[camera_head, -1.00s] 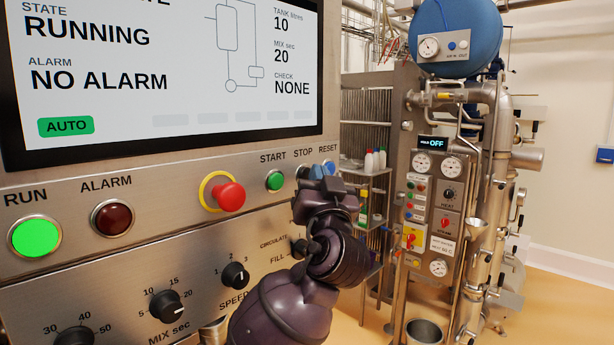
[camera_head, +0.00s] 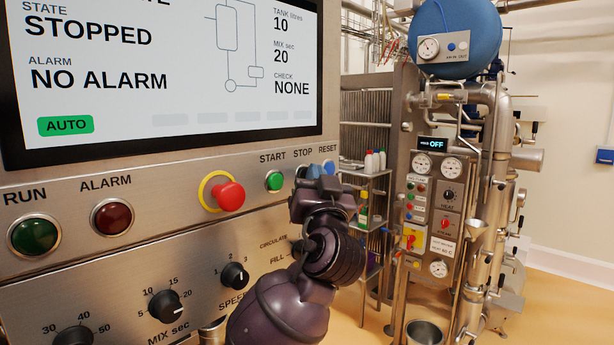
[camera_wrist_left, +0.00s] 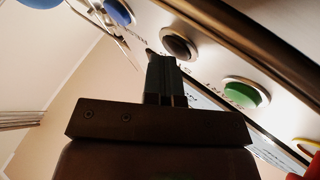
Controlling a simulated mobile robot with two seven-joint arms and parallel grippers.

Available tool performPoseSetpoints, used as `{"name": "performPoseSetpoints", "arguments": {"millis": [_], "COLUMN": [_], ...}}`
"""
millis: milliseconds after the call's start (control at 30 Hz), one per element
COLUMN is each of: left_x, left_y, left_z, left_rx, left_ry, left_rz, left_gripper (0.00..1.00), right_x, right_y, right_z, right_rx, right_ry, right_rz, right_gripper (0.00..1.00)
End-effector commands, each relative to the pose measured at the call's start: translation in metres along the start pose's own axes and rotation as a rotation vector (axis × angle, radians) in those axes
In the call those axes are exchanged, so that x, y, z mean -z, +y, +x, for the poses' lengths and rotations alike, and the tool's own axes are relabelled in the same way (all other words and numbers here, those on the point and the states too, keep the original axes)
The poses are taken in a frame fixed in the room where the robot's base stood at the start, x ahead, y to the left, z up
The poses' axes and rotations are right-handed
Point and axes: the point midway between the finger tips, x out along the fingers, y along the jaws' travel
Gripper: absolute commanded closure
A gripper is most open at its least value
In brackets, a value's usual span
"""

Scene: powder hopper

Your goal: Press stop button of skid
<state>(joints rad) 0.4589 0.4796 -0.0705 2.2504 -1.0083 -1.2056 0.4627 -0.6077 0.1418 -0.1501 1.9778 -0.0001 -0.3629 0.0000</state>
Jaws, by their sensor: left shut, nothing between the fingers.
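The control panel (camera_head: 110,230) of the skid fills the left of the head view, and its screen (camera_head: 190,60) reads STOPPED and NO ALARM. The stop button, under the STOP label, is mostly hidden by my left gripper (camera_head: 313,173) in the head view. In the left wrist view it is a dark round button (camera_wrist_left: 179,44) with a metal rim. My left gripper is shut and empty, its tips (camera_wrist_left: 158,62) close beside this button. I cannot tell whether they touch it. The RUN lamp (camera_head: 34,236) is dark green, unlit. My right gripper is not in view.
The green start button (camera_head: 274,181) and red emergency knob (camera_head: 230,196) sit left of my gripper. The blue reset button (camera_head: 328,167) is just right. Knobs (camera_head: 235,275) lie below. Process equipment (camera_head: 435,200) stands farther right.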

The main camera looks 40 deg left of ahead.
Motion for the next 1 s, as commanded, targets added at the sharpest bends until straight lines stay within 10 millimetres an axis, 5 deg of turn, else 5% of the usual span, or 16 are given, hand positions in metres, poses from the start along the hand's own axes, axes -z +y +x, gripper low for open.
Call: {"name": "performPoseSetpoints", "arguments": {"millis": [1000], "left_x": [0.013], "left_y": [0.015], "left_z": [-0.020], "left_rx": [-0.001], "left_ry": [-0.001], "left_rz": [-0.002], "left_gripper": [1.00], "right_x": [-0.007], "right_y": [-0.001], "right_z": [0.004], "right_rx": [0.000], "right_ry": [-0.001], "right_rz": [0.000], "right_gripper": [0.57]}}
